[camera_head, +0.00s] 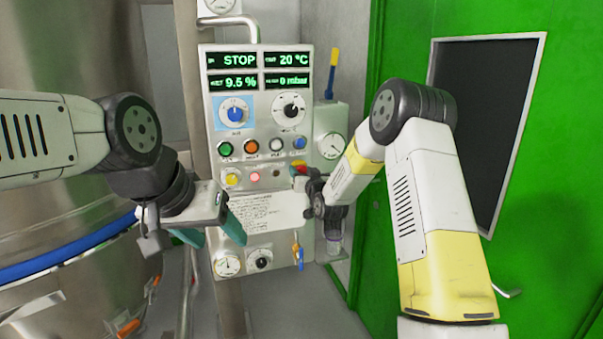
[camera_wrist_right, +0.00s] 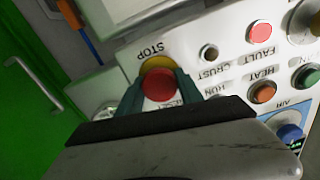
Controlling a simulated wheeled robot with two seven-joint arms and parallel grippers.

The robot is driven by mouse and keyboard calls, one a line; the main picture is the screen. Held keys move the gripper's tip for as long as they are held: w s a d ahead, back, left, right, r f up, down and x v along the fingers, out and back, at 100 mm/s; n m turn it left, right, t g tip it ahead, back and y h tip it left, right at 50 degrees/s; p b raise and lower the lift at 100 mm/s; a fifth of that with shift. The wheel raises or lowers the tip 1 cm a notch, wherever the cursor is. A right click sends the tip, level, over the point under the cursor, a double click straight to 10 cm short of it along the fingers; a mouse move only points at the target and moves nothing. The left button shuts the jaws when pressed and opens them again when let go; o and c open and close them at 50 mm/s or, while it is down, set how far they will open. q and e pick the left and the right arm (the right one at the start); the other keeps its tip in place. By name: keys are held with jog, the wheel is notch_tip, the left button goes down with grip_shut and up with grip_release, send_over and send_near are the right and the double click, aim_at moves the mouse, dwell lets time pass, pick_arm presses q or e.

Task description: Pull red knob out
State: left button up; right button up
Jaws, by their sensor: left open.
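The red knob (camera_wrist_right: 160,86) sits on a yellow collar marked STOP, on the white control panel (camera_head: 222,140). My right gripper (camera_wrist_right: 160,92) has its teal fingers on either side of the knob, and they appear to touch it.
A large steel vessel (camera_head: 60,200) with a blue band stands at the left. A green door (camera_head: 540,60) with a dark window is at the right. Gauges and a blue dial (camera_head: 235,112) are on the panel. Bare floor (camera_head: 290,315) shows below it.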

grip_shut()
jog(key=shift+s+d, duration=0.2)
jog(key=shift+s, duration=0.45)
jog(key=o, duration=1.3)
grip_release()
jog(key=shift+s, duration=0.1)
jog(key=v, duration=0.7)
jog(key=shift+s, duration=0.3)
jog(key=shift+d, duration=0.1)
